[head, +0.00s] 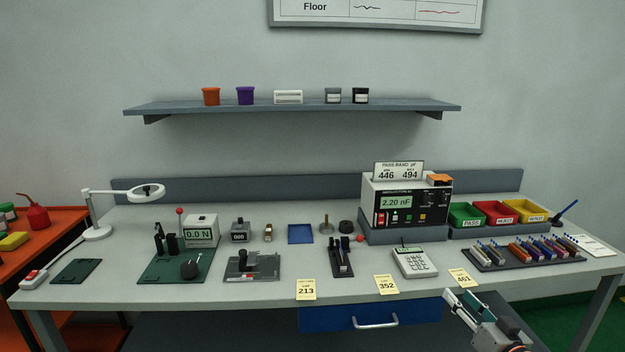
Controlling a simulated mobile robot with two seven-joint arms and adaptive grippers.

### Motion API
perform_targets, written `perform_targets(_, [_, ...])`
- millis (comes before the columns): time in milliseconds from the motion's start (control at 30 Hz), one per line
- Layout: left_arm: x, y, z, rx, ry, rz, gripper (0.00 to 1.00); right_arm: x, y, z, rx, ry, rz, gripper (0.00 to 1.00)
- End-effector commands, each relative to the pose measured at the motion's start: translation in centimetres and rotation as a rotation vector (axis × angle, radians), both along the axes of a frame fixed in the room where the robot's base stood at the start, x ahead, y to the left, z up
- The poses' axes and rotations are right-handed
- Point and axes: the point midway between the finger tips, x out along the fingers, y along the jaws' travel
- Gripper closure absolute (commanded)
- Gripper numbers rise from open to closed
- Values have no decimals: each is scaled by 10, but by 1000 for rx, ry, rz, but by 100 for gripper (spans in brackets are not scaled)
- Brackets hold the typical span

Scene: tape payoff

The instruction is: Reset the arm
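My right gripper (462,297) is at the lower right, in front of the bench's front edge and below the yellow lot tags. Its two fingers point up and left, with a gap between them and nothing held. My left gripper is not in view. No part is labelled as the arm. On the bench's left, a green base plate (158,272) carries a black upright fixture, a dark knob and a thin rod with a red ball (180,211). A force gauge (201,231) reading 0.0 N stands at its back.
The bench (290,272) holds a meter (405,204) reading 2.20 nF, a calculator (414,262), colored bins (502,214), a component rack (525,256) and a magnifier lamp (98,232). Lot tags (386,285) hang at the front edge. A blue drawer (340,317) is below.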

Motion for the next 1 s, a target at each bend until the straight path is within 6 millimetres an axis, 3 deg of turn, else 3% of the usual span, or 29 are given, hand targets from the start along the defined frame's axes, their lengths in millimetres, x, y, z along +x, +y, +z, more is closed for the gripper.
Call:
perform_targets(33, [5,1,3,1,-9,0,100,-16,14,-27,-24,36,12,62])
perform_targets(200, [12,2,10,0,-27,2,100,-81,60,-108,-142,149,54,62])
perform_targets(400, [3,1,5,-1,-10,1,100,-180,113,-188,-292,284,113,62])
perform_targets(500, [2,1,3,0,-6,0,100,-231,136,-217,-363,345,143,62])
perform_targets(600, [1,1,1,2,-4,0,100,-274,152,-235,-425,395,167,62])
perform_targets(733, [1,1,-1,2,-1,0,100,-310,164,-247,-479,435,188,62])
perform_targets(833, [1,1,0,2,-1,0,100,-321,168,-250,-496,448,195,62])
perform_targets(1000, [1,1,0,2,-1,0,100,-322,168,-251,-501,450,196,62])
